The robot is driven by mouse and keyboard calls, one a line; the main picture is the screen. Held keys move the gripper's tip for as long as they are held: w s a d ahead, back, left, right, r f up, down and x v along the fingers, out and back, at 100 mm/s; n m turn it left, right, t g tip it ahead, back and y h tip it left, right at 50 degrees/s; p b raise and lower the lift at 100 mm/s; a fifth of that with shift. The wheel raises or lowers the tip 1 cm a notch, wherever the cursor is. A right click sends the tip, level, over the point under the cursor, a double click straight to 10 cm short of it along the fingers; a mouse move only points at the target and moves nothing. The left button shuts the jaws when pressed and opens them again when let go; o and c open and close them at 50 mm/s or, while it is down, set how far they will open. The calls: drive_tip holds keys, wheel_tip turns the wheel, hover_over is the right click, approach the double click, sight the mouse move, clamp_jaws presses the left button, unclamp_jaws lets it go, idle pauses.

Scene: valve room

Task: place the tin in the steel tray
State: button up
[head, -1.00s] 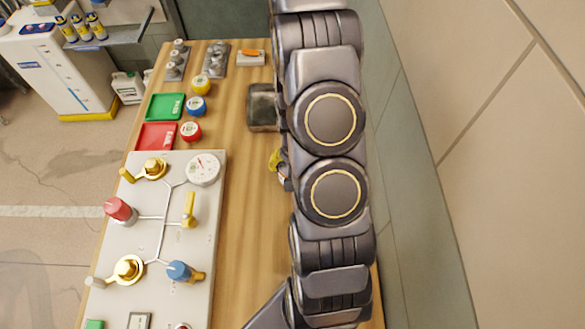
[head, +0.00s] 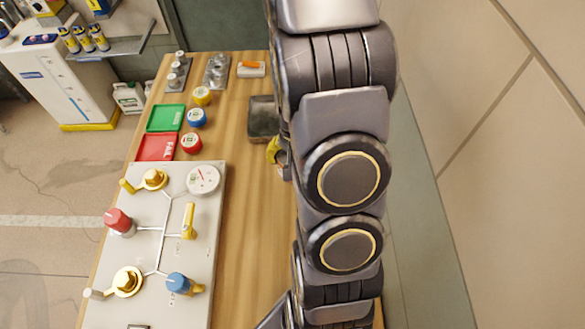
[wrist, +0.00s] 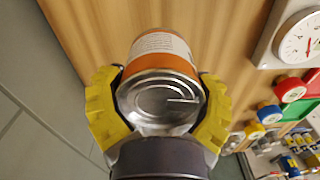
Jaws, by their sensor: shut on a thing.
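The tin (wrist: 162,48) is orange with a white label and a bare metal end. In the wrist view it sits between the two yellow fingers of my gripper (wrist: 160,90), which press on it from both sides. In the head view only a yellow finger of my gripper (head: 272,151) shows beside my arm, and I cannot make out the tin there. The steel tray (head: 262,120) is dark grey and lies on the wooden bench, its right side hidden by my arm. The yellow finger appears just short of the tray's near edge.
The wooden bench (head: 250,240) is bare beside the valve panel (head: 205,240). Left of the tray are green (head: 165,118) and red (head: 156,147) trays and yellow, blue and red round pieces. A wall runs along the right.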

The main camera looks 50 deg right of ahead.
drive_tip(key=shift+w+d+r, duration=0.15)
drive_tip(key=shift+r, duration=0.3)
drive_tip(key=w+d+r+m, duration=0.2)
drive_tip(key=w+d+r, duration=0.2)
drive_tip(key=w+d, duration=0.15)
drive_tip(key=shift+m, duration=0.3)
drive_tip(key=w+d+f, duration=0.2)
drive_tip(key=w, duration=0.1)
drive_tip(key=w+d+f, duration=0.5)
drive_tip(key=w+f, duration=0.1)
drive_tip(key=w, duration=0.1)
drive_tip(key=shift+d+f, duration=0.15)
drive_tip(key=shift+d, duration=0.1)
drive_tip(key=shift+w+d+f, duration=0.4)
drive_tip(key=shift+w+f, duration=0.1)
drive_tip(key=shift+f, duration=0.2)
drive_tip(key=shift+w+f, duration=0.1)
drive_tip(key=shift+f, duration=1.55)
drive_tip(key=shift+f, duration=0.1)
drive_tip(key=o, duration=1.1)
